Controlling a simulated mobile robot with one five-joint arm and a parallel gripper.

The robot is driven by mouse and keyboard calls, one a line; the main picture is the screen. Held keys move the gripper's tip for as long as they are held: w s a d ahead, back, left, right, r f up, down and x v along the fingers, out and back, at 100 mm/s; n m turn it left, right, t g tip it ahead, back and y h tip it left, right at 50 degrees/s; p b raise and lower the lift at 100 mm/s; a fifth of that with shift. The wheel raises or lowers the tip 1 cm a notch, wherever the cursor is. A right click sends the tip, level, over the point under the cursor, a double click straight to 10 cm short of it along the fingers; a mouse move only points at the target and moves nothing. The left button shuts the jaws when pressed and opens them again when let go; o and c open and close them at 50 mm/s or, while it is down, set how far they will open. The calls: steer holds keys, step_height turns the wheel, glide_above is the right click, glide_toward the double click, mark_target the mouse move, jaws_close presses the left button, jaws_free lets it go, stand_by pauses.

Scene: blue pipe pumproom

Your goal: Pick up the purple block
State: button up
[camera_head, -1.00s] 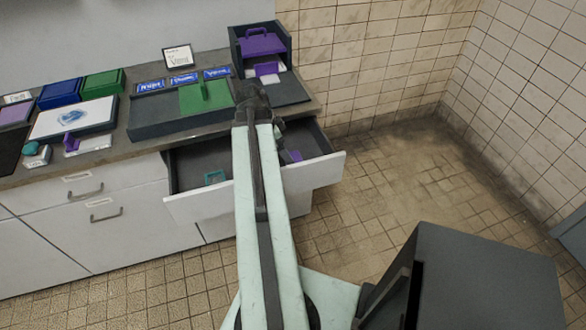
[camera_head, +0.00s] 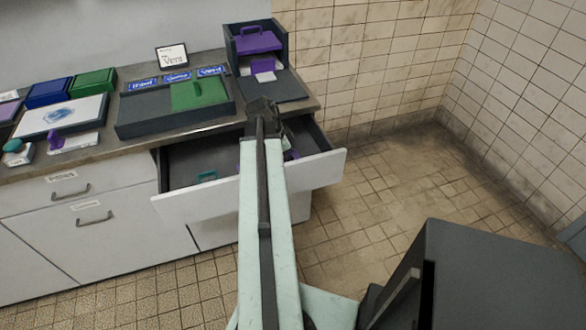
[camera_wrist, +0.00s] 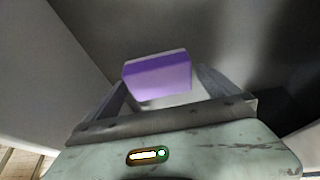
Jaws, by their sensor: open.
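The jaws are open, and I cannot tell whether either finger touches the block. In the head view my gripper (camera_head: 266,108) hangs over the open drawer (camera_head: 215,165). A small purple piece (camera_head: 293,155) shows in the drawer right of my arm, partly hidden. I cannot tell if it is the same block.
A teal piece (camera_head: 207,176) lies in the drawer. The drawer's white front (camera_head: 205,202) stands out from the counter. Above are a dark tray with a green lid (camera_head: 200,93) and a dark organiser holding a purple lidded item (camera_head: 258,42). Open tiled floor lies to the right.

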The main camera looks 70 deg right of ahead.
steer(key=shift+s+d+f, duration=0.1)
steer(key=shift+f, duration=0.2)
steer(key=c, duration=1.4)
step_height(320, 180, up, 10)
steer(key=p, duration=1)
